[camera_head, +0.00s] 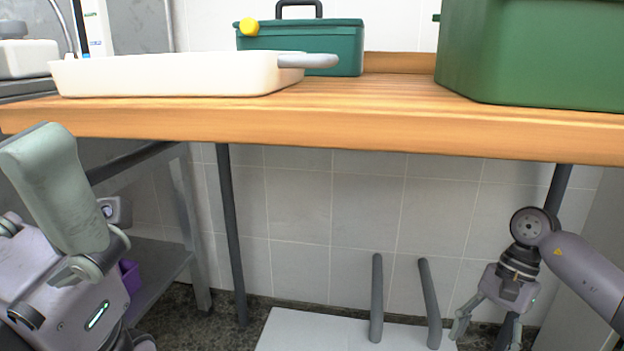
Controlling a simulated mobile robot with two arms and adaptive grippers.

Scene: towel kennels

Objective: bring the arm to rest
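My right gripper (488,331) hangs at the lower right, in front of the space under the wooden table. It points down. Its two fingers are apart with nothing seen between them, and their tips are near the bottom edge of the view. My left gripper (62,192) is large and close to the camera at the lower left. One thick grey-green finger points up and to the left, below the table's left end. The other finger is not clearly seen, so its opening cannot be told. No held object shows there.
The wooden table (330,122) crosses the view above both grippers. It bears a cream tray (170,76), a teal toolbox (330,45) and a large green bin (530,55). Below are dark table legs (232,230), a white board (320,335) with two grey bars, and a purple container (131,276).

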